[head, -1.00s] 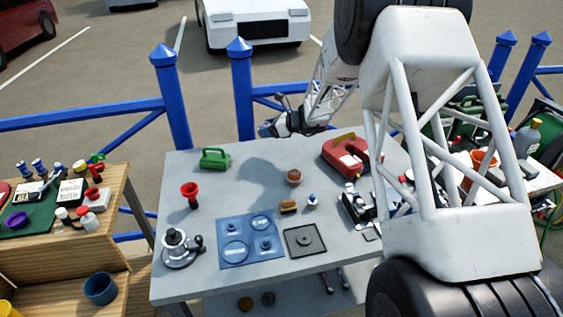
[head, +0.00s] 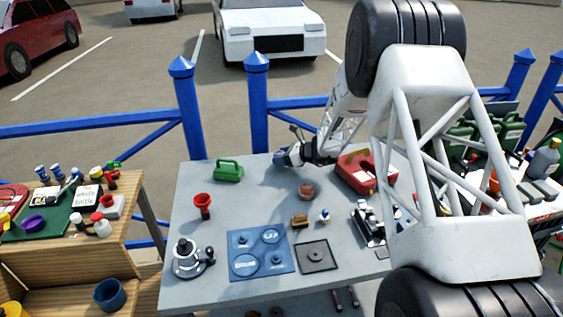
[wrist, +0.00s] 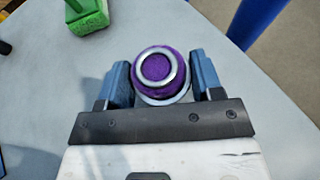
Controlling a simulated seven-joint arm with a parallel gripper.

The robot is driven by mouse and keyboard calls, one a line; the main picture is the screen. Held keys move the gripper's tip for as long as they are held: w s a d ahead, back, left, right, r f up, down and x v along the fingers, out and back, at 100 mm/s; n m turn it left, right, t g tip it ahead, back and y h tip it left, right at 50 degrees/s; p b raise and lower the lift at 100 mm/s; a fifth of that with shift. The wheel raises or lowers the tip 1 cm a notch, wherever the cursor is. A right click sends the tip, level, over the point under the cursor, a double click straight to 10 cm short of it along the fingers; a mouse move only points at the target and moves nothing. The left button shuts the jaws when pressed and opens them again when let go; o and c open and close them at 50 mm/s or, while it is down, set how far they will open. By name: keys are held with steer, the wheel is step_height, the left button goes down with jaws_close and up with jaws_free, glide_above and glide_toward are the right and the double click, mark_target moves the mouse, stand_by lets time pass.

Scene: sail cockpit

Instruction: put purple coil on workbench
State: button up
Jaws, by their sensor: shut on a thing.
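My gripper (head: 285,158) is at the back edge of the grey workbench (head: 215,230), to the right of the green can. In the wrist view, my gripper (wrist: 160,72) is shut on the purple coil (wrist: 153,69), a round purple piece with pale rings, held between the two blue-grey fingers. The grey bench top shows beneath it. In the head view the coil is too small to make out clearly. I cannot tell whether it touches the bench top.
A green can (head: 229,170) stands left of my gripper; it also shows in the wrist view (wrist: 82,14). A red funnel (head: 203,203), an orange-brown pot (head: 306,190), a red case (head: 362,170) and a blue mat (head: 242,262) are on the bench. The back middle is clear.

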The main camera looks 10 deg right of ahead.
steer(key=shift+f, duration=1.05)
steer(key=shift+f, duration=0.15)
steer(key=o, duration=1)
steer(key=shift+s+d+r, duration=0.25)
steer(key=shift+d+r, duration=0.15)
steer(key=shift+d, duration=0.05)
steer(key=v, duration=1.1)
